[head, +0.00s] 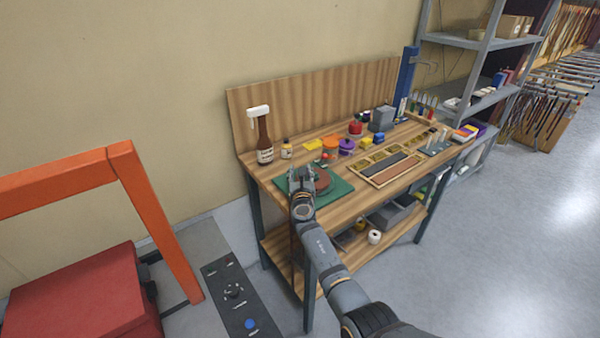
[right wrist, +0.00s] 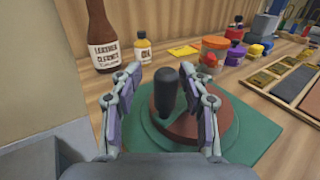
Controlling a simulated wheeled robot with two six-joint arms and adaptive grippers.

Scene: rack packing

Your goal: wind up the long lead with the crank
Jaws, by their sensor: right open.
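A reddish-brown round reel (right wrist: 207,122) sits on a green mat (right wrist: 265,128) on the wooden bench. A dark upright crank handle (right wrist: 165,90) stands on the reel. My right gripper (right wrist: 165,82) is open, with one finger on each side of the handle. I cannot tell whether the fingers touch it. In the head view my right gripper (head: 301,180) is over the left part of the reel (head: 322,181) and hides the handle. The lead cannot be made out clearly. My left gripper is not in view.
A brown leather cleaner bottle (head: 264,140) and a small bottle (head: 286,149) stand behind the mat. Colored tubs (head: 330,145) and a wooden tray (head: 385,178) lie to the right. An orange frame (head: 155,205) stands left of the bench. Open floor lies to the right.

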